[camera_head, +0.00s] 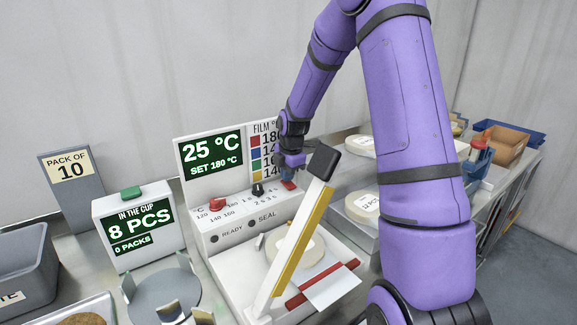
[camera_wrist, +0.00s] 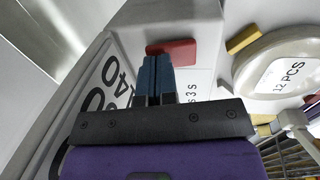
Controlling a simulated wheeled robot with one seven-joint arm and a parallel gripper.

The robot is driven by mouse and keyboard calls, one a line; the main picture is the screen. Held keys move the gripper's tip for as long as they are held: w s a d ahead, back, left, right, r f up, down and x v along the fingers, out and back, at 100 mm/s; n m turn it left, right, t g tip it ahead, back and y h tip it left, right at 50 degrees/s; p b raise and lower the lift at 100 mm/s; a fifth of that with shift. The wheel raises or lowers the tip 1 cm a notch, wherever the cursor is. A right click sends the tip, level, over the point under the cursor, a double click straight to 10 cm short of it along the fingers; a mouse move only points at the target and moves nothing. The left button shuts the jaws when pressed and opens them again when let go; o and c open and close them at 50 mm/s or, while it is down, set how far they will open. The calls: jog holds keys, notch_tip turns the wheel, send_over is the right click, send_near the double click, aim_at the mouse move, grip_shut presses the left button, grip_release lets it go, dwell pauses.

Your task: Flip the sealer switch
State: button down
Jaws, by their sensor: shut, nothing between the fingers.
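The sealer (camera_head: 212,225) is a white machine whose green display reads 25 °C, SET 180 °C. A red switch (camera_head: 289,185) sits at the right end of its panel. The switch also shows in the wrist view as a red block (camera_wrist: 175,48) just beyond my fingertips. My gripper (camera_head: 289,178) is shut and empty, its blue fingers (camera_wrist: 155,62) together at the switch, covering part of it. I cannot tell whether they touch it or which way it is set. The READY and SEAL lamps (camera_head: 251,223) look dark.
A raised sealing lever (camera_head: 300,235) stands in front of the panel. A red knob (camera_head: 217,204) and a black knob (camera_head: 258,190) sit left of the switch. A cup counter (camera_head: 140,226) reads 8 PCS. Labelled round packs (camera_head: 364,207) lie to the right.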

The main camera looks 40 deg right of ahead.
jog(key=shift+w+f, duration=0.1)
jog(key=shift+f, duration=0.2)
jog(key=shift+f+g, duration=0.15)
jog(key=shift+g, duration=0.25)
jog(key=shift+s, duration=0.8)
